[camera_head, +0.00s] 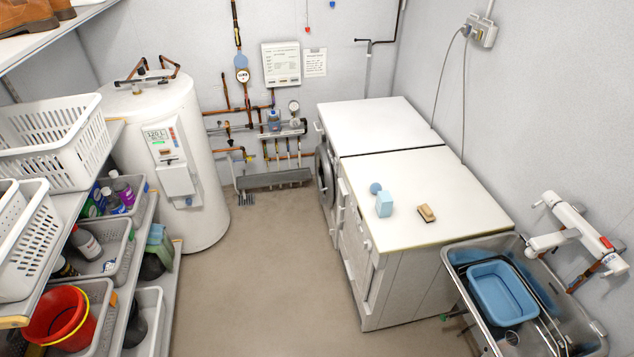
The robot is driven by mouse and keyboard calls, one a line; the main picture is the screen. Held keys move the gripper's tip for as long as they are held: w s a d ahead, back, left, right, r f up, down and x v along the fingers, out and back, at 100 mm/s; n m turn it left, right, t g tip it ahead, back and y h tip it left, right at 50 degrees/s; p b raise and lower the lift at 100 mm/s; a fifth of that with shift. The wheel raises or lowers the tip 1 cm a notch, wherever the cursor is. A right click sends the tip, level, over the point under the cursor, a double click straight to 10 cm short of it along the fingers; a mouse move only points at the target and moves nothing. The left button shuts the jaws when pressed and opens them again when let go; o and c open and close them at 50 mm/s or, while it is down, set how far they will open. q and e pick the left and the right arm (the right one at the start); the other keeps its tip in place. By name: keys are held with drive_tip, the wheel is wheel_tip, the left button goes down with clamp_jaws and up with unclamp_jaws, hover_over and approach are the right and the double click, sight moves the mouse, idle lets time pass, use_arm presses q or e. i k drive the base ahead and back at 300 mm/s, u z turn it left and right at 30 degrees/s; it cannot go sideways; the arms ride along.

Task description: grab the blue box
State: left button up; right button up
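A small light-blue box (384,204) stands upright on the white top of the nearer cabinet (440,187), towards its left side. A small blue round thing (375,188) sits just behind it, to the left. A tan and dark block (426,213), like a brush or sponge, lies to the right of the box, apart from it. Neither of my grippers shows in the head view.
A metal basin (471,249) with a blue tub (500,292) stands at the lower right. Shelves with white baskets (58,140) and grey bins line the left. A white tank (203,190) stands behind them. The floor (270,280) between is clear.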

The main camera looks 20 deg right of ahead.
sight(384, 201)
drive_tip(key=u, duration=0.4)
drive_tip(key=i, duration=1.75)
drive_tip(key=z, duration=0.55)
drive_tip(key=i, duration=0.9)
drive_tip(key=z, duration=0.85)
